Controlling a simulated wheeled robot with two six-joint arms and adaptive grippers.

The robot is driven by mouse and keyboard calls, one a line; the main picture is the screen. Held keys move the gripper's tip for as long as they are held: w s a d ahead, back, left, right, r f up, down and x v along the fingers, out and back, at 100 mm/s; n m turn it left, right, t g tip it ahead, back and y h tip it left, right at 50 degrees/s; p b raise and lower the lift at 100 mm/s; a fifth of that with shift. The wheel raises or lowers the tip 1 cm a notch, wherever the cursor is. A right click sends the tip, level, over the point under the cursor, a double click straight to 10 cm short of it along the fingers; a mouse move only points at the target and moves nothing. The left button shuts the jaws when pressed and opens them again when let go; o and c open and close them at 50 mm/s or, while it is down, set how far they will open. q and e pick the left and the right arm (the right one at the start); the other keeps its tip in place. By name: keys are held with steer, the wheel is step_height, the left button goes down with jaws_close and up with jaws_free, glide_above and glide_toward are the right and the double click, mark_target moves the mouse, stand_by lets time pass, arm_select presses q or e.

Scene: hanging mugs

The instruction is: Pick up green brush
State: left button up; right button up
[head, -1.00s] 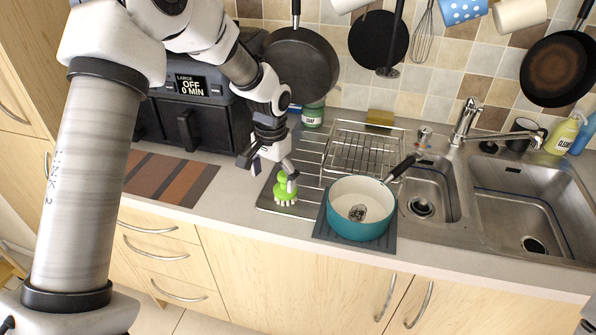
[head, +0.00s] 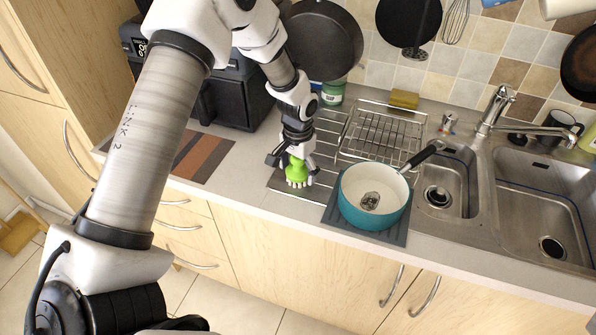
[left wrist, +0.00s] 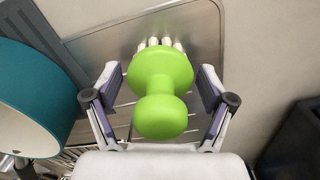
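The green brush (head: 297,170) stands upright, bristles down, on the ribbed steel drainboard left of the teal pot in the head view. In the left wrist view the green brush (left wrist: 161,88) sits centrally, its round knob towards the camera and white bristles at the far side. My left gripper (head: 293,165) is lowered over the brush from above. In the left wrist view the left gripper (left wrist: 158,92) is open, with one finger on each side of the brush and a visible gap to both. My right gripper is not in view.
A teal pot (head: 352,207) on a dark mat (head: 329,218) stands just right of the brush. A wire dish rack (head: 385,135) is behind, with sinks further right. A black air fryer (head: 228,100) is to the left. Bare counter (head: 233,170) lies left of the drainboard.

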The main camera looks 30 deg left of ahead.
arm_select(q)
steer(key=shift+s, duration=0.1)
steer(key=c, duration=0.7)
steer(key=shift+w+r+b, duration=0.3)
steer(key=shift+r+b, duration=0.1)
steer(key=shift+r, duration=0.1)
step_height(320, 180, up, 2)
steer(key=shift+r+b, duration=0.15)
steer(key=shift+b, duration=0.3)
steer(key=s+d+b, duration=0.1)
steer(key=s+d, duration=0.2)
steer(key=s, duration=0.1)
steer(key=s+d+r+b, duration=0.1)
steer(key=s+d, duration=0.2)
steer(key=s, duration=0.1)
steer(key=s+d+b, duration=0.1)
steer(key=s+d, duration=0.2)
steer(key=s, duration=0.2)
steer(key=shift+s+d+r, duration=0.1)
steer(key=shift+r, duration=0.25)
